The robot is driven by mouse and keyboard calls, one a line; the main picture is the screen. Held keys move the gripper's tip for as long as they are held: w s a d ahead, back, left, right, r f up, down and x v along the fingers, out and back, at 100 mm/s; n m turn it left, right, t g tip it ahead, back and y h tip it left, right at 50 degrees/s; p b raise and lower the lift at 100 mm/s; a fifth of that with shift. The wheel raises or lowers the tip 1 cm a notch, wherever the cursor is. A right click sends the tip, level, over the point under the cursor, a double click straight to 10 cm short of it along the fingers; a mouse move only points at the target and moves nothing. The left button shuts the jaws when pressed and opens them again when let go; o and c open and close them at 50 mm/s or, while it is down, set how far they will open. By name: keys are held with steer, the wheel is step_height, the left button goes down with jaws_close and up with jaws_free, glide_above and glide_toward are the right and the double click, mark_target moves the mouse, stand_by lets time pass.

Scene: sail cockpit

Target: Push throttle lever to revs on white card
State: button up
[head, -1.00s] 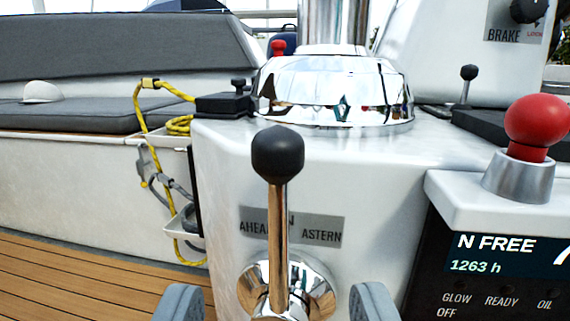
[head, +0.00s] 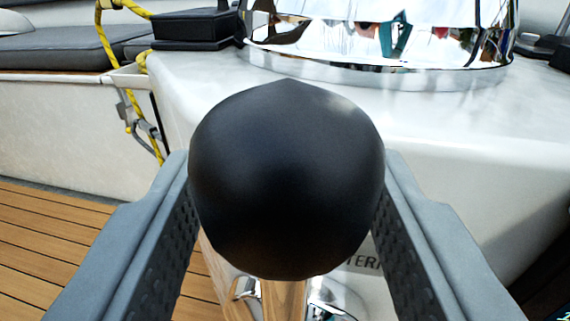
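The throttle lever's black knob (head: 287,180) fills the middle of the head view, very close. A short stretch of its chrome stem (head: 284,299) shows below. My gripper (head: 287,162) has one grey finger on each side of the knob, with the textured pads facing it. The knob's sides meet both fingers in the picture, and it hides part of the pads. I cannot tell whether the pads press on it. The white card is not recognisable in view. The AHEAD/ASTERN plate (head: 362,262) is mostly hidden behind the knob and the right finger.
The white pedestal (head: 470,125) stands right behind the lever, with a chrome compass housing (head: 390,65) on top. A yellow rope (head: 143,145) hangs at the left by a cushioned bench (head: 60,50). Teak floor (head: 45,240) lies at lower left.

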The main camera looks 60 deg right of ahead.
jaws_close()
steer(key=shift+r, duration=0.1)
steer(key=shift+w, duration=0.15)
